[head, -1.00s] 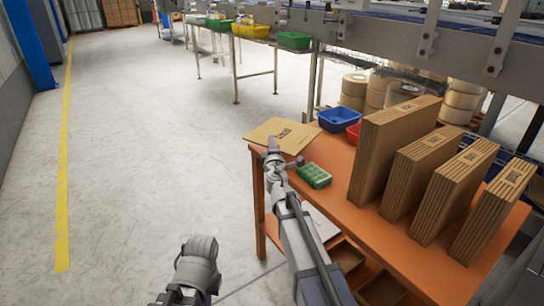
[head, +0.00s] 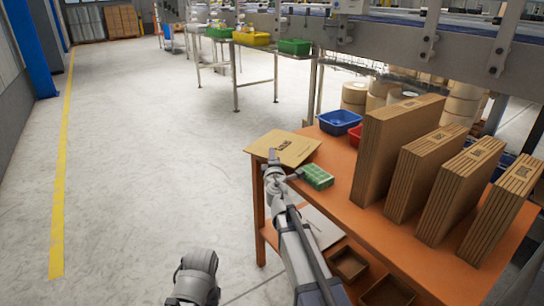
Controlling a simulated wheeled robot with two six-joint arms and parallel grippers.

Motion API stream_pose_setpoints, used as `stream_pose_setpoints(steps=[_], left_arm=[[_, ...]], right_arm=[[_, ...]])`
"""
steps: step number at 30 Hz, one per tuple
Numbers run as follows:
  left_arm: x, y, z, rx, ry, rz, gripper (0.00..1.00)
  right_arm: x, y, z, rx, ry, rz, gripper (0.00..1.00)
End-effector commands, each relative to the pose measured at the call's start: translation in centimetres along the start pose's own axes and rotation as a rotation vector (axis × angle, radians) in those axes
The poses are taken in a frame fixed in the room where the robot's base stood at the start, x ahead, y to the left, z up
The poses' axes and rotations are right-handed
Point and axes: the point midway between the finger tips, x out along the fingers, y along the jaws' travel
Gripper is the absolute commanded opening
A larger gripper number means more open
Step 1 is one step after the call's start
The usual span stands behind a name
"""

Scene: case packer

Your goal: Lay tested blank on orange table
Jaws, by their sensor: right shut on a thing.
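The tested blank (head: 292,146) is a flat tan cardboard sheet with a dark printed mark. It is at the far left corner of the orange table (head: 343,198), its left part reaching past the table's edge. My right gripper (head: 272,157) is shut on the blank's near edge. Whether the sheet rests fully on the tabletop or is slightly above it I cannot tell. A grey part of my left arm shows at the bottom; its gripper is out of the picture.
A green box (head: 317,177) lies close to the right gripper. Blue (head: 340,122) and red (head: 355,133) bins stand behind it. Several upright cardboard stacks (head: 395,150) fill the table's right side. The floor to the left is clear.

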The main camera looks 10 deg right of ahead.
Motion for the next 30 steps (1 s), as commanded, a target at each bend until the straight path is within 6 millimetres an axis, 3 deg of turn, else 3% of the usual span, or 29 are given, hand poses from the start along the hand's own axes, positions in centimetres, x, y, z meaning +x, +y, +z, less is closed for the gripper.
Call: stream_pose_setpoints(steps=[2,3,10,20,27,30], left_arm=[[0.3,0.0,0.0,0.000,0.000,-0.001,0.00],[0.2,0.0,0.0,0.000,0.000,-0.001,0.00],[0.2,0.0,0.0,0.000,0.000,-0.001,0.00],[0.0,0.0,0.0,0.000,0.000,0.000,0.00],[-1.6,-0.1,0.1,-0.001,0.000,0.002,0.00],[-1.0,-0.1,0.1,-0.001,0.000,0.002,0.00]], right_arm=[[0.0,-0.3,0.0,0.000,0.000,0.000,0.00],[0.0,-0.2,0.0,0.000,0.000,0.000,0.13],[0.0,-0.2,0.0,0.000,0.000,0.000,0.39],[0.0,0.0,0.0,0.000,0.000,0.000,0.39],[0.0,1.6,0.0,0.000,0.000,0.000,0.39],[-2.2,1.0,0.0,0.000,0.001,0.000,0.39]])
